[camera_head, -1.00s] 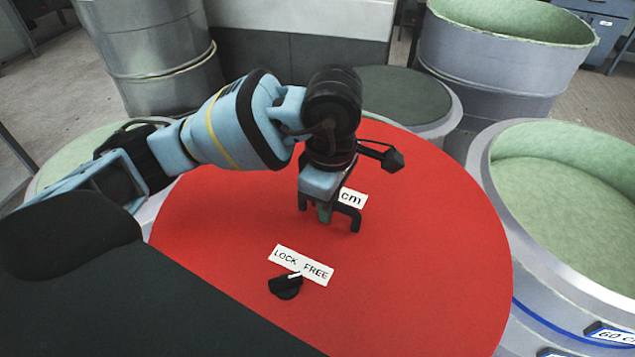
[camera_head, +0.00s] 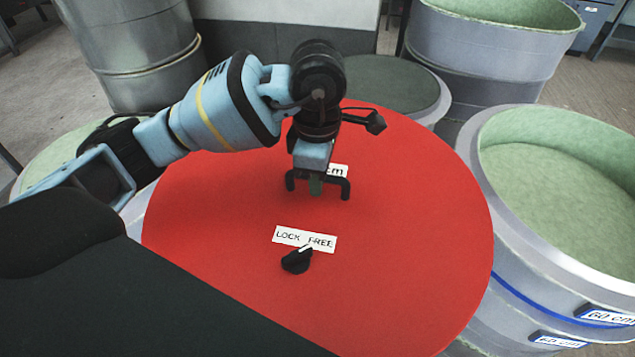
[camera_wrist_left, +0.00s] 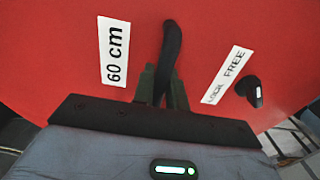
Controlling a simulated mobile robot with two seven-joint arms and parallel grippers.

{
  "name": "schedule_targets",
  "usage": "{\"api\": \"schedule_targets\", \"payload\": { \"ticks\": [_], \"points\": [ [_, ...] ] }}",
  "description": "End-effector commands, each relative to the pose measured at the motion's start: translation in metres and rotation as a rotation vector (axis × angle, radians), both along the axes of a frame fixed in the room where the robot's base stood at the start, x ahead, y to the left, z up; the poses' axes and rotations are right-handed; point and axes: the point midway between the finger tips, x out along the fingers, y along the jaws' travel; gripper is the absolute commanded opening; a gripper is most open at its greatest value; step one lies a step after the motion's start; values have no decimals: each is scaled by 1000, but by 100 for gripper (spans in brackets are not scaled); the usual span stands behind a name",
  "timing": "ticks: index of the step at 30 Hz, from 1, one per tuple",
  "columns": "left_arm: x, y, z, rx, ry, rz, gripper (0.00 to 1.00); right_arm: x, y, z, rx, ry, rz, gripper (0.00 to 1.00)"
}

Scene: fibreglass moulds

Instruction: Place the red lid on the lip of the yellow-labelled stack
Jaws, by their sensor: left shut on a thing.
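The red lid (camera_head: 400,230) is a large round disc filling the middle of the head view. It bears a "60 cm" label, a "LOCK FREE" label and a black knob (camera_head: 297,260). My left gripper (camera_head: 317,186) is shut on the lid's black handle (camera_wrist_left: 172,50), which passes between its fingers in the left wrist view. The lid (camera_wrist_left: 60,60) fills most of that view. What lies under the lid is hidden. No yellow label is visible. My right gripper is not in view.
A grey, green-lined mould stack with a blue band (camera_head: 530,298) and "60 cm" labels stands close at right. Another open mould (camera_head: 490,50) is behind it. A dark-topped drum (camera_head: 395,95) and a metal barrel (camera_head: 135,50) stand behind the lid. A pale green round mould (camera_head: 65,160) shows at left.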

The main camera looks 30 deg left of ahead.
Motion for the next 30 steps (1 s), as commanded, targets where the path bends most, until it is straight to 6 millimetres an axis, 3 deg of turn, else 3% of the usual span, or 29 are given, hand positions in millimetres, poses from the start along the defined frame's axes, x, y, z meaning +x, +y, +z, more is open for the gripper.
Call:
{"api": "schedule_targets", "payload": {
  "ticks": [15, 30],
  "points": [
    [74, 59, -5, -3, -7, 2, 0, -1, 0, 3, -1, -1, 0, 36],
    [90, 73, -7, -3, -7, 2, 0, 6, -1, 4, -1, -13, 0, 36]
  ]
}}
